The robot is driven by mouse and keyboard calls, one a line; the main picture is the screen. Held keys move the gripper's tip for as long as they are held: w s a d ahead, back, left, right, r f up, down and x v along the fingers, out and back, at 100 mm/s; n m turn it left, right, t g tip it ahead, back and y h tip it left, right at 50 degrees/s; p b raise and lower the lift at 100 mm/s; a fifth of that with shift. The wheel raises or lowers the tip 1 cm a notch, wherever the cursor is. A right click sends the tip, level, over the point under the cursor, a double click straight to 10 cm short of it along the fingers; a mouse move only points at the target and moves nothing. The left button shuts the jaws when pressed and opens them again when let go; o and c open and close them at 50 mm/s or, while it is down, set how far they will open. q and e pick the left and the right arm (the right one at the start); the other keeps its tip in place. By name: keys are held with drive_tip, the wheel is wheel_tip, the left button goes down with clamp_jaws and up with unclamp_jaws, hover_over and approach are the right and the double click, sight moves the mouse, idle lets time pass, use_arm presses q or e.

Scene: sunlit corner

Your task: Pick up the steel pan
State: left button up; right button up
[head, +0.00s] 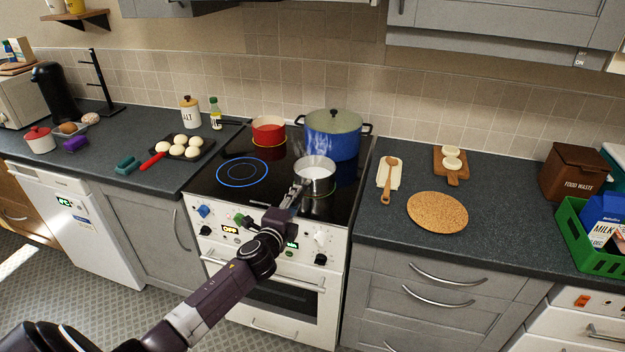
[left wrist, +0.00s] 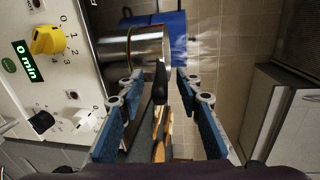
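The steel pan (head: 319,187) sits on the front right of the black hob, with pale contents inside. In the left wrist view the shiny pan (left wrist: 126,50) shows with its dark handle (left wrist: 160,82) pointing toward my gripper. My left gripper (head: 297,192) is at the near side of the pan in the head view. In the left wrist view the left gripper (left wrist: 163,120) has its blue-padded fingers wide apart, with the handle end in the gap between them. The fingers do not appear to touch the handle. My right gripper is not in view.
A large blue pot (head: 333,138) stands just behind the pan, and a red pot (head: 268,131) is at the back left of the hob. A glowing ring (head: 242,172) at front left is bare. A wooden spoon (head: 387,182) and cork mat (head: 437,212) lie on the right counter.

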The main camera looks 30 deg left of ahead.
use_arm(q)
drive_tip(key=shift+x, duration=1.2)
clamp_jaws()
drive_tip(key=shift+r, duration=0.1)
